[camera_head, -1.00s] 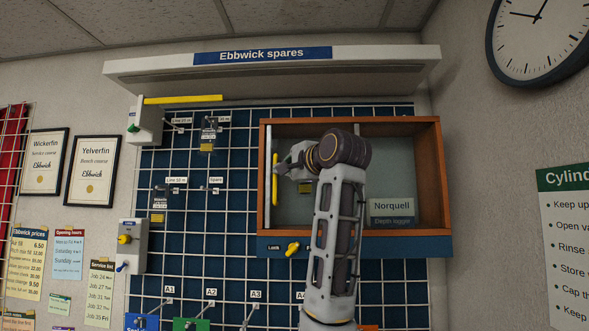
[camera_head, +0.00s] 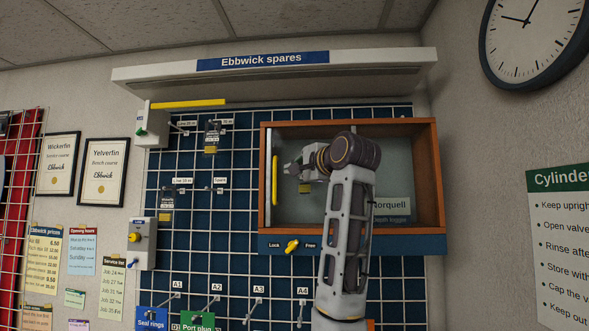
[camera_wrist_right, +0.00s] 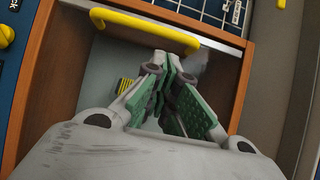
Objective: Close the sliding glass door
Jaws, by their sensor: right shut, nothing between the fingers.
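The wood-framed cabinet (camera_head: 350,122) hangs on the wall grid. Its glass door shows a pale edge strip (camera_head: 268,190) at the cabinet's left side, with an upright yellow handle (camera_head: 275,180) beside it. My right gripper (camera_head: 289,169) is just right of the handle and visibly apart from it in the picture; its depth from the glass is unclear. In the right wrist view the gripper (camera_wrist_right: 170,58) is shut and empty, its green-padded fingers together just below the yellow handle (camera_wrist_right: 145,32). My right forearm hides part of the cabinet's right side. My left gripper is not in view.
A yellow lock knob (camera_head: 291,246) sits below the cabinet between the words Lock and Free. A light shelf (camera_head: 280,70) runs above. A small box with a yellow knob (camera_head: 142,242) is on the left. The grid between it and the cabinet holds small labelled hooks.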

